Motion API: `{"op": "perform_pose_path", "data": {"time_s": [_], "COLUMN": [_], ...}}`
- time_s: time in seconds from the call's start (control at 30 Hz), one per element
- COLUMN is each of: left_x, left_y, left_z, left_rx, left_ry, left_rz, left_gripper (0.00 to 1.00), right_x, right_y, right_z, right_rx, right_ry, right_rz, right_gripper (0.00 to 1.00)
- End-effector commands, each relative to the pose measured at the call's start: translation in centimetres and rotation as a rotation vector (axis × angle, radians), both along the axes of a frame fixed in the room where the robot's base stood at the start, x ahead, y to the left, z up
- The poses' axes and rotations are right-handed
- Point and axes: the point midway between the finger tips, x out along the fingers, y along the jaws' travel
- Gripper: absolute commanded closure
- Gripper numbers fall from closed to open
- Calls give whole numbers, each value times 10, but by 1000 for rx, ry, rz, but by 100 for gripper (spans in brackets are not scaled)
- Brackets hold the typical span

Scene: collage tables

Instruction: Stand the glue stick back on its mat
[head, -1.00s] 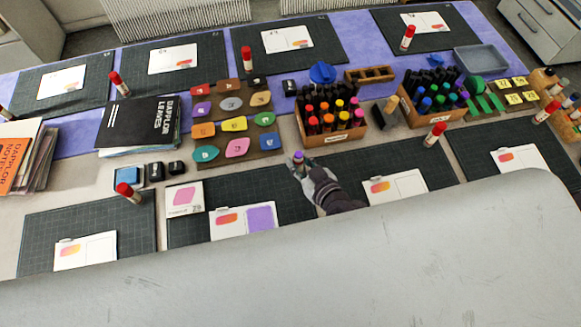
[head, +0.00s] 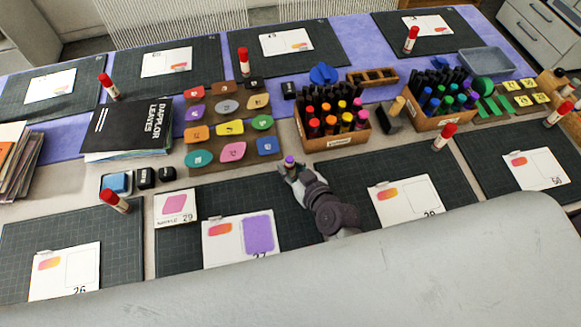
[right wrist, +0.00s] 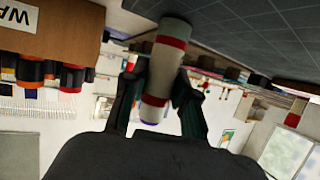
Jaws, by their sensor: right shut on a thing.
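My right gripper (head: 288,172) is shut on a glue stick (head: 289,161), which shows a purple top in the head view. In the right wrist view the glue stick (right wrist: 162,72) is white with red bands, between the two fingers (right wrist: 158,90). It looks roughly upright in the head view. The gripper is at the far edge of the dark gridded mat (head: 240,192) that bears card 27 (head: 224,246). I cannot tell whether the stick's base touches the mat. My left gripper is not in view.
Red-capped glue sticks stand on other mats, one at the right (head: 444,137) and one at the left (head: 115,202). A wooden marker box (head: 338,140) and a board of coloured tiles (head: 245,155) lie beyond the gripper. Card 29 (head: 175,208) lies at the mat's left.

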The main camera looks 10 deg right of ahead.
Motion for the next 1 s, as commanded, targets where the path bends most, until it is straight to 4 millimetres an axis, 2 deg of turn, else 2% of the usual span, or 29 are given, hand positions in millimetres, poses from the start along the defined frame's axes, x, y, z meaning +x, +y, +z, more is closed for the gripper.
{"op": "perform_pose_path", "data": {"time_s": [0.47,0.5,0.63,1.0], "left_x": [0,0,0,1], "left_y": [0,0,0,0], "left_z": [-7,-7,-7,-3], "left_rx": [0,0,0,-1], "left_ry": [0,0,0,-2], "left_rz": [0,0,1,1], "left_gripper": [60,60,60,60], "right_x": [-2,-2,-2,0], "right_y": [0,0,0,0], "right_z": [-16,-17,-16,-8], "right_rx": [-3,-3,-3,0], "right_ry": [9,11,9,1], "right_rz": [3,3,3,0], "right_gripper": [100,70,49,47]}}
